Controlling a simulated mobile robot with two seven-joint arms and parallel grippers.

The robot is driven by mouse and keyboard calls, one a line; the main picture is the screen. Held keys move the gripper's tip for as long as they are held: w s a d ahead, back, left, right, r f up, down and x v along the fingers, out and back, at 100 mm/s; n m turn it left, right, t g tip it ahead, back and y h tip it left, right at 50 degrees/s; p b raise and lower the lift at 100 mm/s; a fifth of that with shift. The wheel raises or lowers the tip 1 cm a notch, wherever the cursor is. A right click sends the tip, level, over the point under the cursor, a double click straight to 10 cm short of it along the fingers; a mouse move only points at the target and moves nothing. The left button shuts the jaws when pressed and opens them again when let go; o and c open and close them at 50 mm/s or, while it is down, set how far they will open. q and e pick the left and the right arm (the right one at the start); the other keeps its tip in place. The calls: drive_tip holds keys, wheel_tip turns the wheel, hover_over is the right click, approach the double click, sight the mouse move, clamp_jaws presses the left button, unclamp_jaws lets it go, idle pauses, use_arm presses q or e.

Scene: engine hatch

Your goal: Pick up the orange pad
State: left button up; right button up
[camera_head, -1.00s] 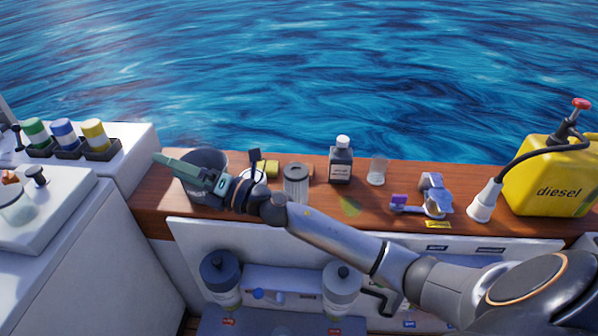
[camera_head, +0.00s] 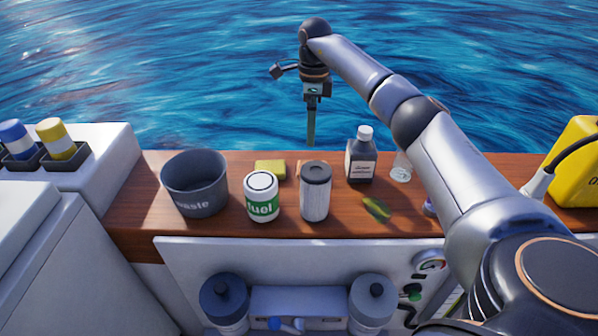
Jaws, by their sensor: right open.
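A small orange edge (camera_head: 300,164), likely the orange pad, shows on the wooden ledge behind the grey filter can (camera_head: 315,192). The can hides most of it. My right gripper (camera_head: 311,143) points straight down above and behind that spot, seen against the water. It is open and seen edge-on, with nothing visible between its fingers. It looks apart from the pad. My left gripper is not in this view.
A yellow sponge (camera_head: 270,169) lies left of the orange edge. The waste bucket (camera_head: 195,190), fuel filter (camera_head: 262,198), dark bottle (camera_head: 361,158) and clear glass (camera_head: 401,170) stand close around on the ledge (camera_head: 245,225). Open water lies behind.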

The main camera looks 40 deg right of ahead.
drive_tip(key=f, duration=0.3)
drive_tip(key=f+b, duration=0.1)
drive_tip(key=f, duration=0.3)
drive_tip(key=shift+s+d, duration=0.2)
wheel_tip(320, 180, down, 6)
drive_tip(key=shift+w+d+r+b, duration=0.1)
drive_tip(key=shift+d+r+b, duration=0.05)
drive_tip(key=shift+r+b, duration=0.15)
drive_tip(key=c, duration=1.2)
